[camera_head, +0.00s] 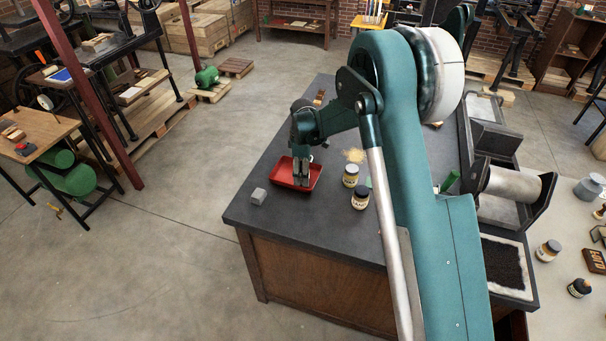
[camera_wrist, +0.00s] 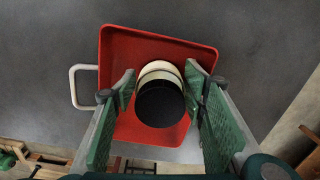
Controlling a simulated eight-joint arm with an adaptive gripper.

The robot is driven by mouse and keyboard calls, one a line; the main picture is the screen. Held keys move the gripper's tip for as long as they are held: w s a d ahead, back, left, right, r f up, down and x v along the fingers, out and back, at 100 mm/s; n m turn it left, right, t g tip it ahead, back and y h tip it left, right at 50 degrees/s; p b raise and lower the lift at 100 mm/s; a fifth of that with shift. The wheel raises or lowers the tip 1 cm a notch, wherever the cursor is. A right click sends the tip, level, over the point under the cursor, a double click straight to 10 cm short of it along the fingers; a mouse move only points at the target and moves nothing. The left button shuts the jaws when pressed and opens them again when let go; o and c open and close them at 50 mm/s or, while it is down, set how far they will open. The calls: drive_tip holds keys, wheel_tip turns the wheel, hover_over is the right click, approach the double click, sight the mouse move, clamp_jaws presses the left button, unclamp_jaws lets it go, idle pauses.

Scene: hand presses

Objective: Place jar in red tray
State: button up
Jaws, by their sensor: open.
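The red tray (camera_head: 314,177) lies on the dark bench top, and it also shows in the wrist view (camera_wrist: 120,45). My gripper (camera_head: 301,184) points down over the tray. In the wrist view a jar with a black lid (camera_wrist: 160,107) and a pale body stands between my open green fingers (camera_wrist: 161,84), with narrow gaps on both sides. The jar lies within the tray's outline; its contact with the tray floor is hidden. In the head view my gripper mostly hides this jar.
A grey block (camera_head: 259,196) sits near the bench's left edge. A white loop (camera_wrist: 83,87) shows beside the tray. The front of the bench top (camera_head: 310,232) is clear.

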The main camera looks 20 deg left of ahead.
wheel_tip(320, 180, up, 12)
drive_tip(key=shift+b, duration=0.4)
idle(0.7)
drive_tip(key=shift+d+r, duration=0.3)
drive_tip(key=shift+d, duration=0.05)
drive_tip(key=s+d+r+m+t, duration=0.1)
drive_tip(key=s+d+r+m, duration=0.25)
drive_tip(key=d+r, duration=0.5)
drive_tip(key=s+d+r+m+t+y, duration=0.1)
drive_tip(key=s+d+r+m, duration=0.35)
drive_tip(key=d, duration=0.65)
drive_tip(key=s+d+r+m+t, duration=0.1)
drive_tip(key=s+d+r, duration=0.3)
drive_tip(key=d+r, duration=0.5)
drive_tip(key=s+d+r+m+t, duration=0.2)
drive_tip(key=s+d+m, duration=0.3)
drive_tip(key=s+d, duration=0.85)
drive_tip(key=s+d+f+m+t, duration=0.1)
drive_tip(key=s+d+f+m, duration=0.1)
drive_tip(key=s, duration=0.4)
drive_tip(key=s+d+f+m+t+h, duration=0.1)
drive_tip(key=s+d+f+m, duration=0.2)
drive_tip(key=s+d, duration=0.4)
drive_tip(key=shift+m, duration=0.4)
